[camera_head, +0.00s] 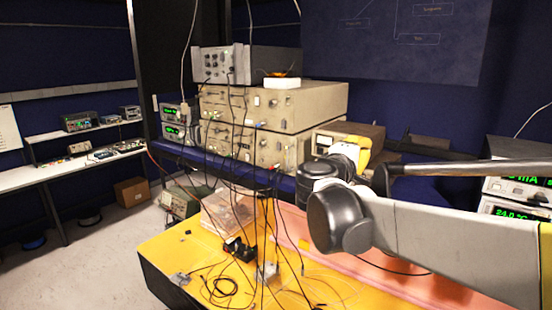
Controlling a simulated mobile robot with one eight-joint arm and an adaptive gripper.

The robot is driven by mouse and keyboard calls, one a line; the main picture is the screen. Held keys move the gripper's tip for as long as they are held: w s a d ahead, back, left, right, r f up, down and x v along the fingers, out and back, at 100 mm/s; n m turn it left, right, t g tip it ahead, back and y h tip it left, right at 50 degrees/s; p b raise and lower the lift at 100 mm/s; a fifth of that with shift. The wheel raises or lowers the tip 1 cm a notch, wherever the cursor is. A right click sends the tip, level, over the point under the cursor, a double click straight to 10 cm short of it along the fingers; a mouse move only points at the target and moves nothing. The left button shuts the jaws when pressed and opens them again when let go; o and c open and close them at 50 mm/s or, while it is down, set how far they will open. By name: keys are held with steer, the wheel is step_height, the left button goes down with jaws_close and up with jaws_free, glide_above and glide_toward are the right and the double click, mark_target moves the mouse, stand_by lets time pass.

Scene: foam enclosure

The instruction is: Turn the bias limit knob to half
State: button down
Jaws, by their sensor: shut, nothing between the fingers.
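The bias limit knob cannot be told apart, as the panel labels are too small to read. Knobs show on the grey instrument (222,64) on top of the stack. They also show on the upper beige instrument (235,108) and the lower beige instrument (240,143), behind hanging cables. A smaller beige-fronted instrument (347,139) stands to their right. My arm reaches in from the right, and its dark joints overlap the area in front of this smaller instrument. I cannot make out the gripper's fingers; the arm links seem to hide them.
Many loose cables hang in front of the stack. The yellow bench top (190,250) below holds a clear box (228,210), black parts (240,248) and wires. A white shelf bench (75,165) stands at the left. Instruments with green displays (520,187) stand at the right edge.

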steer(key=shift+f+b, duration=0.45)
steer(key=shift+b, duration=0.05)
steer(key=shift+f+b, duration=0.45)
steer(key=shift+b, duration=0.05)
steer(key=shift+a+f, duration=0.1)
stand_by(0.5)
steer(key=shift+f+b, duration=0.25)
steer(key=shift+b, duration=0.1)
steer(key=v, duration=0.5)
steer(key=shift+s, duration=0.5)
steer(key=shift+a, duration=0.1)
